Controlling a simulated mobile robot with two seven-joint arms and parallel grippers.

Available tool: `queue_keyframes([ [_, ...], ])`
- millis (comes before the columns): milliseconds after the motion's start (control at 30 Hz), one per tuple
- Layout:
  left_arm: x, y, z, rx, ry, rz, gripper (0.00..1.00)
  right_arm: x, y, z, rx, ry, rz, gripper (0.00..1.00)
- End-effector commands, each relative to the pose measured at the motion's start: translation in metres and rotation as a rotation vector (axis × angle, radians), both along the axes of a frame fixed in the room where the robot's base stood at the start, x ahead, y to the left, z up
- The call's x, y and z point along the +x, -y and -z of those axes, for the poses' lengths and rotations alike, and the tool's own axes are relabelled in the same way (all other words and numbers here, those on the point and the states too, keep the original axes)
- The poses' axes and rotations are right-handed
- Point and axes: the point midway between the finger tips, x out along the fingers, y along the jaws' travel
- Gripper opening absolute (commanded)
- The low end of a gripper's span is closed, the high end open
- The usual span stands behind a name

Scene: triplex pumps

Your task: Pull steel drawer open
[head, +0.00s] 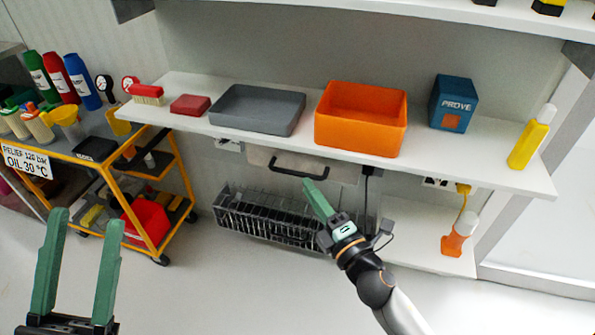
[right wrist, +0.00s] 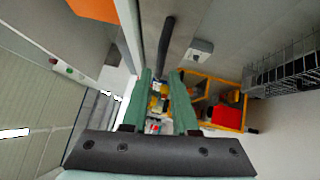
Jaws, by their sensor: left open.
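A light beige-grey drawer front (head: 340,172) sits under the wall shelf. It bears a black bar handle (head: 298,168). The drawer looks shut, though the shelf hides its top. My right gripper (head: 310,188) is just below and beside the handle's right end; only one green finger shows clearly in the head view. In the right wrist view, the right gripper (right wrist: 160,75) has its fingers apart with nothing held, and the dark handle (right wrist: 166,48) lies just beyond the fingertips. My left gripper (head: 88,218) is open and empty at lower left, far from the drawer.
A wire rack (head: 270,218) hangs below the drawer. The shelf (head: 480,160) above carries a grey tray (head: 257,110) and an orange bin (head: 360,118). A yellow cart (head: 150,235) stands left. The floor in front is clear.

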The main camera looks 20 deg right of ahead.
Motion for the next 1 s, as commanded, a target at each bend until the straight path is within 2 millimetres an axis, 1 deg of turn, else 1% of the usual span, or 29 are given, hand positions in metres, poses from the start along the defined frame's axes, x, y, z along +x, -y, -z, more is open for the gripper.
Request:
queue_keyframes([
  [33, 0.0, 0.0, -0.001, 0.001, 0.0, -0.001, 0.5, 0.009, -0.002, -0.003, -0.001, 0.003, 0.0, 0.27],
  [100, 0.0, 0.0, -0.001, 0.0, 0.001, -0.002, 0.5, 0.02, -0.004, -0.004, -0.001, 0.002, -0.001, 0.27],
  [200, 0.0, 0.0, -0.002, 0.001, 0.001, -0.003, 0.5, 0.034, -0.006, -0.006, -0.003, 0.003, 0.0, 0.27],
  [333, 0.0, 0.0, -0.002, 0.002, 0.002, -0.002, 0.5, 0.048, -0.009, -0.007, -0.001, 0.001, 0.0, 0.27],
  [500, 0.0, 0.0, -0.002, 0.001, 0.002, -0.002, 0.5, 0.057, -0.011, -0.007, 0.001, 0.0, 0.0, 0.27],
  [800, 0.0, 0.0, -0.001, 0.0, 0.001, -0.002, 0.5, 0.058, -0.012, -0.007, 0.001, -0.001, 0.0, 0.27],
  [867, 0.0, 0.0, -0.002, 0.0, 0.001, -0.002, 0.5, 0.058, -0.012, -0.007, 0.001, -0.001, 0.0, 0.22],
  [1000, 0.0, 0.0, -0.001, 0.0, 0.001, -0.002, 0.5, 0.058, -0.012, -0.007, 0.001, -0.001, 0.0, 0.06],
])
